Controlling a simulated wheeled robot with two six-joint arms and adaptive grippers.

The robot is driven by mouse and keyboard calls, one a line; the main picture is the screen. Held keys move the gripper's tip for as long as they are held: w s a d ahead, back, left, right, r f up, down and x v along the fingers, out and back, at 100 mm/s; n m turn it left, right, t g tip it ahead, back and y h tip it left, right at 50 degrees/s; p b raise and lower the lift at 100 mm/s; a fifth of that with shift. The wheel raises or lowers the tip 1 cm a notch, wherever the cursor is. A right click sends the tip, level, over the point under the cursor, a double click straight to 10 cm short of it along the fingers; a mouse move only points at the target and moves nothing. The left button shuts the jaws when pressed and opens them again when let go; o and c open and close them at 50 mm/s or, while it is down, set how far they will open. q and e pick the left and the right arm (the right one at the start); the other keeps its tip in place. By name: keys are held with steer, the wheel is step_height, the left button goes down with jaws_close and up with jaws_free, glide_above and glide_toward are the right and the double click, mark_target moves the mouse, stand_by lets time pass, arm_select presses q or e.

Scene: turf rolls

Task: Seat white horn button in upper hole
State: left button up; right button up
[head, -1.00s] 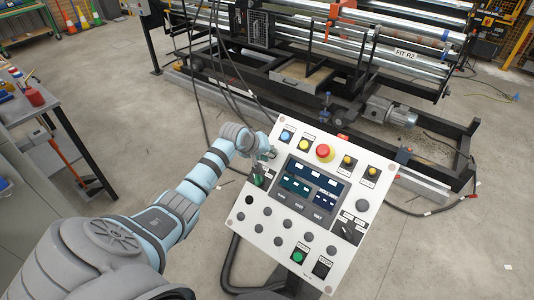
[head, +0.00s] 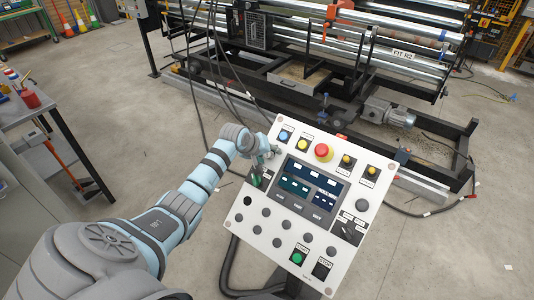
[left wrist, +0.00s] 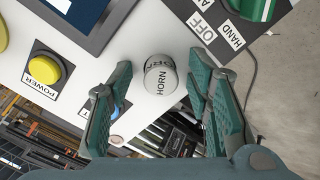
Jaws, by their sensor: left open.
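The white horn button (left wrist: 160,77) is a short white cylinder with HORN lettering in the left wrist view. It stands out from the white panel face, and its base and the hole's rim are hidden, so I cannot tell how deep it sits. My left gripper (left wrist: 161,63) is open, with one green finger on each side of the button and visible gaps between. In the head view my left gripper (head: 268,155) is at the upper left edge of the control panel (head: 225,221), mostly hidden by my wrist. My right gripper is not in view.
A green selector switch (left wrist: 252,8) with HAND and OFF labels is close to the right finger. A yellow POWER button (left wrist: 44,69) is to the left. The panel also carries a red emergency button (head: 324,152). The roll machine (head: 330,60) stands behind; open floor surrounds the panel.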

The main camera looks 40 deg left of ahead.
arm_select(q)
steer(key=v, duration=1.2)
